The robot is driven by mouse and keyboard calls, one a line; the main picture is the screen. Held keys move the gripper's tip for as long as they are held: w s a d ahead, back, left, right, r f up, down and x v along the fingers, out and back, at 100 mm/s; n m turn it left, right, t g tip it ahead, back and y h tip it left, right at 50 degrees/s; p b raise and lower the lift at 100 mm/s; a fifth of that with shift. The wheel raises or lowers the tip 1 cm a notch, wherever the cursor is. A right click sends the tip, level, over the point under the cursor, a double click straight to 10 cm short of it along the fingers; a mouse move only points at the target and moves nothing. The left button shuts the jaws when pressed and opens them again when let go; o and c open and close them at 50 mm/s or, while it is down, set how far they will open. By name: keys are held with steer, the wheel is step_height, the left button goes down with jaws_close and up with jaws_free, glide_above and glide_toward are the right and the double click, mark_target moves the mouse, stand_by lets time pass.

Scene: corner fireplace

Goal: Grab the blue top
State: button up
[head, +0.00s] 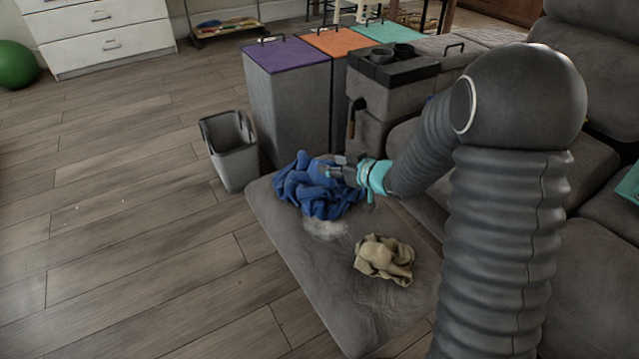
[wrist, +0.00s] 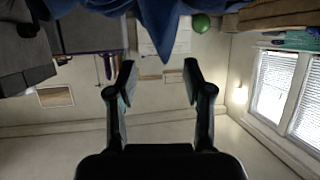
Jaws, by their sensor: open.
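The blue top (head: 318,192) lies crumpled on the far end of the grey sofa's long seat (head: 365,315) in the head view. My gripper (head: 332,170) is at the top's right side, its fingers in front of or against the cloth; I cannot tell whether they touch. In the wrist view my gripper (wrist: 158,82) has its two fingers spread apart with nothing between them. The blue top (wrist: 165,20) shows there at the upper edge, beyond the fingertips, with a fold hanging toward the gap.
A beige cloth (head: 384,259) lies on the seat nearer me. Bins with purple (head: 285,54), orange (head: 338,40) and teal (head: 388,31) lids stand behind. A grey basket (head: 231,150) is on the floor to the left. The wooden floor at left is mostly clear.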

mark_target(321, 162)
steer(key=shift+x, duration=2.65)
steer(key=shift+s+a, duration=0.1)
steer(key=shift+c, duration=0.2)
steer(key=shift+r, duration=0.1)
jaws_close()
